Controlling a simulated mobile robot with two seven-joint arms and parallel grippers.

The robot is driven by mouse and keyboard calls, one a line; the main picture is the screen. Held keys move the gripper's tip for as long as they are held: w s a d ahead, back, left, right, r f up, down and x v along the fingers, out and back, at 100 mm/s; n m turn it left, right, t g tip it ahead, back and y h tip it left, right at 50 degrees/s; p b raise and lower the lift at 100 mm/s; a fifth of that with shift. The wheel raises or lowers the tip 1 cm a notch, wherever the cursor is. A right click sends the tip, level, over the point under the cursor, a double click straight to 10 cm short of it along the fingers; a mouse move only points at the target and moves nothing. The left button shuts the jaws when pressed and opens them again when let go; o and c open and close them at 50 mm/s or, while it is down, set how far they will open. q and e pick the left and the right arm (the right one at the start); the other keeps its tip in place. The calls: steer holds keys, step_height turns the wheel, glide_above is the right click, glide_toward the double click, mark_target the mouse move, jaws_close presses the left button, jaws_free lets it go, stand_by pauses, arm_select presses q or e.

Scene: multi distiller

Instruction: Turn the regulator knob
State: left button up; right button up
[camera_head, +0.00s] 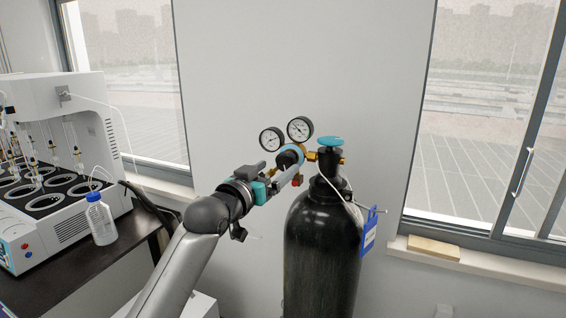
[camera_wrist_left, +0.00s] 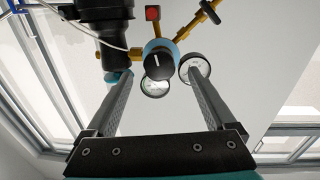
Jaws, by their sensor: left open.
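The regulator knob (camera_head: 287,158) is black with a light blue ring and sits on the brass regulator of a black gas cylinder (camera_head: 318,250). In the left wrist view the knob (camera_wrist_left: 158,62) faces the camera, with a white mark on its black face. My left gripper (camera_head: 291,172) comes in from the left, close to the knob. In the left wrist view its fingers (camera_wrist_left: 158,74) are open, one on each side of the knob, with visible gaps; I cannot tell whether the tips reach its depth. Two round gauges (camera_head: 286,134) stand above it. My right gripper is not in view.
A blue-green valve handwheel (camera_head: 330,141) tops the cylinder, and a blue tag (camera_head: 370,231) hangs on its right. A white distiller (camera_head: 60,150) and a blue-capped bottle (camera_head: 101,221) stand on a dark table at the left. A wooden block (camera_head: 433,248) lies on the right windowsill.

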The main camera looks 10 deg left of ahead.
mark_target(283, 163)
arm_select(q)
steer(key=shift+x, duration=2.2)
steer(key=c, duration=1.4)
